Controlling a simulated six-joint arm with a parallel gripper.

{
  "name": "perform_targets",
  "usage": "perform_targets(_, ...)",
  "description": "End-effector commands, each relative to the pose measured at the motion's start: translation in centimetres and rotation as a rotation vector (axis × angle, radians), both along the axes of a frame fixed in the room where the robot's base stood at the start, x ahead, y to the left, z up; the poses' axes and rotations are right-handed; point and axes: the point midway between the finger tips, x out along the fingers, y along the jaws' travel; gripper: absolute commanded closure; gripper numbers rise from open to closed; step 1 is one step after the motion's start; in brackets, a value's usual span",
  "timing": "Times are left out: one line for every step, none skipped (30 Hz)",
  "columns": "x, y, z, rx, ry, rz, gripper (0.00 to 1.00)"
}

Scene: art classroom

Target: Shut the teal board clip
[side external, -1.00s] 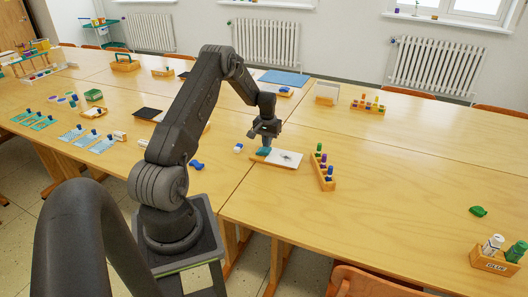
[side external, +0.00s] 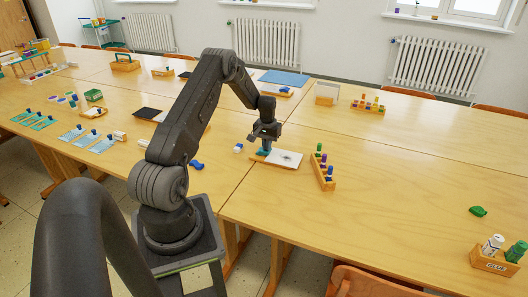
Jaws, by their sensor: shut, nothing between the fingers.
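The teal board clip (side external: 261,153) sits at the left end of a small wooden board (side external: 277,164) that carries a white sheet (side external: 287,158) with a dark mark. My gripper (side external: 264,149) points down with its fingers shut and empty, right over the clip. The fingertips are at the clip and hide part of it. Whether they touch it, and whether its lever is up or down, is too small to tell.
A wooden rack (side external: 323,172) with purple, green and blue pieces stands close to the right of the board. A small blue-and-white item (side external: 238,148) and a blue piece (side external: 196,165) lie to the left. The table at right is mostly clear.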

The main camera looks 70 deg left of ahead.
Motion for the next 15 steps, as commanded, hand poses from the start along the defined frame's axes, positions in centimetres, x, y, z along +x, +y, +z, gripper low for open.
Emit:
perform_targets(0.0,0.0,-0.1,0.0,0.0,0.0,1.0)
perform_targets(0.0,0.0,-0.14,0.0,0.0,0.0,1.0)
perform_targets(0.0,0.0,-0.2,0.0,0.0,0.0,1.0)
perform_targets(0.0,0.0,-0.25,0.0,0.0,0.0,1.0)
perform_targets(-0.01,-0.01,-0.29,0.0,0.0,0.0,1.0)
perform_targets(-0.01,0.0,-0.35,0.0,0.0,0.0,1.0)
perform_targets(-0.01,0.0,-0.39,0.0,0.0,0.0,1.0)
perform_targets(-0.01,0.0,-0.43,0.0,0.0,0.0,1.0)
perform_targets(-0.01,0.01,-0.42,0.0,0.0,0.0,1.0)
perform_targets(-0.01,0.01,-0.39,0.0,0.0,0.0,1.0)
perform_targets(-0.01,0.02,-0.34,0.001,-0.001,0.0,1.0)
perform_targets(0.0,0.03,-0.2,0.001,-0.001,0.0,1.0)
perform_targets(0.0,0.03,-0.04,0.001,-0.001,0.0,1.0)
perform_targets(0.01,0.04,0.15,0.001,-0.001,0.0,1.0)
perform_targets(0.02,0.04,0.47,0.001,-0.001,0.0,1.0)
